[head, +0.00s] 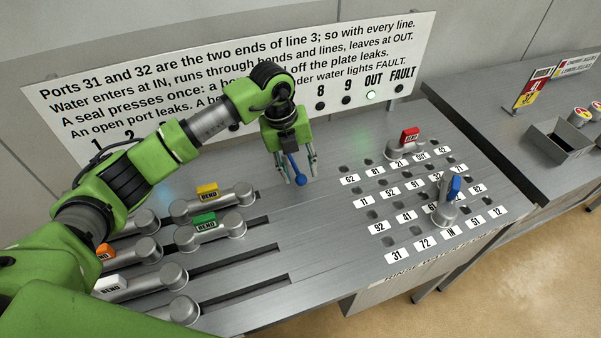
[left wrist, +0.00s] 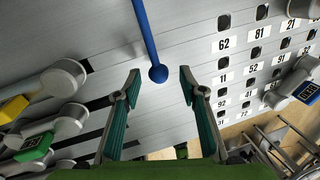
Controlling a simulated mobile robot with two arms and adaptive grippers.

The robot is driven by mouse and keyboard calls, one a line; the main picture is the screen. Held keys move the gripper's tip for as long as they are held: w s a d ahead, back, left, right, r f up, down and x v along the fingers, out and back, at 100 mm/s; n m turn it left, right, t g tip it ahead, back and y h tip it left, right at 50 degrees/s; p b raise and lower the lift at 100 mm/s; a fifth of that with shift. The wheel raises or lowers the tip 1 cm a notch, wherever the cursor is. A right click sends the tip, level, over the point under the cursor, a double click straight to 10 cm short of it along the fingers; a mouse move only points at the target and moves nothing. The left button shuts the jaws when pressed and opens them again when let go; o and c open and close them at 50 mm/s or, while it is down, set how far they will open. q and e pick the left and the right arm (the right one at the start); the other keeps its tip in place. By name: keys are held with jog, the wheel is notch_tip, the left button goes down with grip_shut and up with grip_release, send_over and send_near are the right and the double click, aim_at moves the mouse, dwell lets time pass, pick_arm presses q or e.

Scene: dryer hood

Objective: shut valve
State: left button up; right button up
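A blue lever with a round knob (head: 300,180), probably the valve handle, stands at the middle of the grey bench. Its upper part is hidden behind my left gripper (head: 297,168) in the head view. In the left wrist view the blue rod (left wrist: 146,35) comes down from the top edge and its knob (left wrist: 158,73) lies between and just beyond the fingertips of the left gripper (left wrist: 160,78). The green-padded fingers are spread apart with clear gaps to the knob on both sides. The valve body is not seen. My right gripper is not in view.
Yellow (head: 207,190) and green (head: 204,221) bends lie left with others by long slots. A red bend (head: 409,136) and blue bend (head: 453,188) sit among the numbered ports. The sign (head: 330,60) stands behind; its OUT lamp (head: 371,95) is lit, FAULT (head: 399,91) dark.

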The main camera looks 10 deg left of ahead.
pick_arm(q)
notch_tip(320, 180, up, 10)
jog(key=a, duration=0.1)
jog(key=shift+s+a, duration=0.35)
